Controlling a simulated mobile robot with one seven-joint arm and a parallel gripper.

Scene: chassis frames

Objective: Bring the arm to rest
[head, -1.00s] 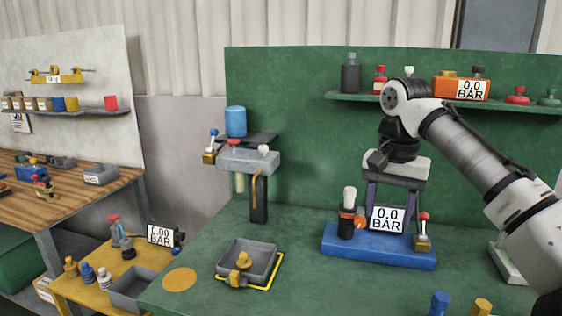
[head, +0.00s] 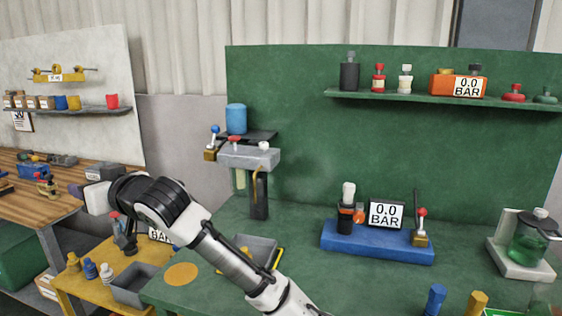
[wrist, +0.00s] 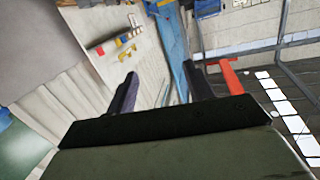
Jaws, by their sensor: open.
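My arm reaches from the bottom of the head view up and to the left, across the front left of the green bench (head: 330,290). Its wrist end is above the small yellow table.
My arm partly hides a grey tray (head: 255,250) and the yellow table (head: 72,285). A blue base (head: 375,243) with a gauge stands mid-bench. A glass jug (head: 528,240) is at the right. A wooden bench (head: 40,210) is at the left. The bench's middle front is clear.

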